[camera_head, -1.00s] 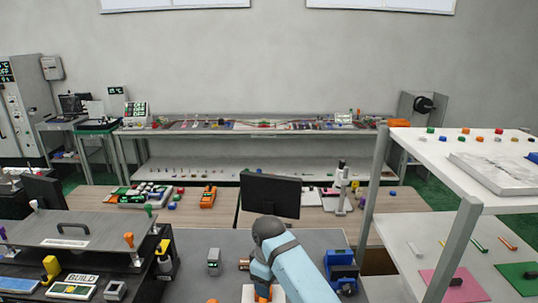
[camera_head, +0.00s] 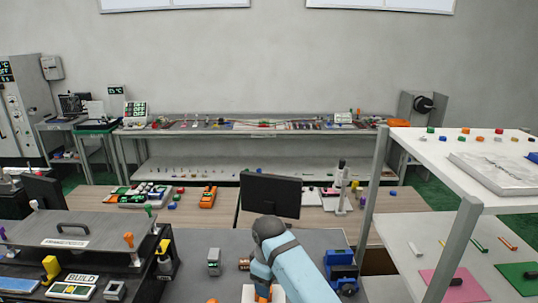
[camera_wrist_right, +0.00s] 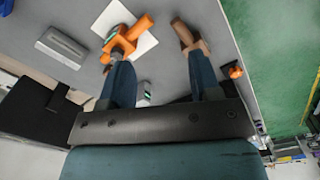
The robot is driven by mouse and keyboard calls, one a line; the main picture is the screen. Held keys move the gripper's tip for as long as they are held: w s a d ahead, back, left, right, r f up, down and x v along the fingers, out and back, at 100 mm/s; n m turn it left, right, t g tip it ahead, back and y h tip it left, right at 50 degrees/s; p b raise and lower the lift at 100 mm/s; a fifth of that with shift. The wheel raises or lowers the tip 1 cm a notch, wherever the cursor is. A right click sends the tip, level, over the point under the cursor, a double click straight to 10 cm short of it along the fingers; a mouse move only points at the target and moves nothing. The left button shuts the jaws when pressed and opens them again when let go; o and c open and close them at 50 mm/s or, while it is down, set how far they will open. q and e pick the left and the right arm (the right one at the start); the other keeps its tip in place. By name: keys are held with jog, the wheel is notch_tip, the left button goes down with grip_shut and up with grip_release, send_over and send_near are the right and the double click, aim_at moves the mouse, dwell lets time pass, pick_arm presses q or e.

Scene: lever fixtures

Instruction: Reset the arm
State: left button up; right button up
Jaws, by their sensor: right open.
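In the head view my blue right arm (camera_head: 300,275) reaches over the grey table and hides much of what is under it. In the right wrist view my right gripper (camera_wrist_right: 162,68) is open, with its two fingers apart and nothing held between them. An orange lever-like piece (camera_wrist_right: 124,38) on a white plate (camera_wrist_right: 140,46) lies by the tip of the left finger; whether they touch I cannot tell. A brown cylindrical piece (camera_wrist_right: 183,33) is by the tip of the right finger. In the head view the orange piece (camera_head: 262,293) is partly hidden by my arm. My left gripper is not in view.
A blue machine (camera_head: 341,265) stands right of my arm, and a small grey device (camera_head: 214,262) stands left of it. A black-based console (camera_head: 70,240) with levers is at left. A white shelf (camera_head: 430,150) rises at right. A monitor (camera_head: 270,196) stands behind.

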jog(key=s+d+f+m+t+y, duration=0.2)
jog(key=s+d+f+m, duration=0.15)
jog(key=s+f, duration=0.4)
jog(key=s+d+f+m+t+y, duration=0.15)
jog(key=s+d+f, duration=0.25)
jog(key=f, duration=0.6)
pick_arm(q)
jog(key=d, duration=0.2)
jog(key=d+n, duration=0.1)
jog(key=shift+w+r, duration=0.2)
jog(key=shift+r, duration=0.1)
pick_arm(e)
jog(key=s+d+m+t, duration=0.2)
jog(key=s+d, duration=0.4)
jog(key=s, duration=0.3)
jog(key=s+d+m+t, duration=0.2)
jog(key=s+d+t, duration=0.3)
jog(key=s, duration=0.5)
jog(key=shift+d+f+m+h, duration=0.2)
jog(key=shift+d+m+h, duration=0.2)
jog(key=shift+d, duration=0.55)
